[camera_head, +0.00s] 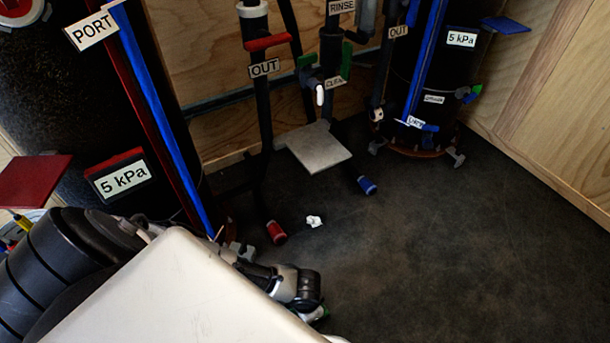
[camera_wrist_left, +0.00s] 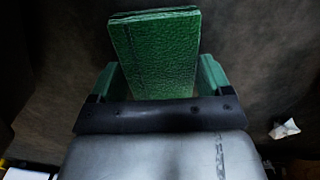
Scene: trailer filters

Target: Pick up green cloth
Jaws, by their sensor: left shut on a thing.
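The green cloth (camera_wrist_left: 155,50) looks like a folded, textured rectangular pad in the left wrist view. It sits between the two green fingers of my left gripper (camera_wrist_left: 158,76), which is shut on it. The cloth sticks out past the fingertips, with dark floor behind it. In the head view my left gripper (camera_head: 318,312) is low, at the bottom centre, mostly hidden behind a pale part in the foreground. Only a small bit of green shows there, and I cannot tell whether it is cloth or finger. My right gripper is not in view.
A crumpled white scrap (camera_head: 313,221) lies on the dark floor; it also shows in the left wrist view (camera_wrist_left: 285,128). Pipes with a red end (camera_head: 276,232) and a blue end (camera_head: 367,185) stand behind. Black tanks stand left and back right (camera_head: 440,85). Floor at right is clear.

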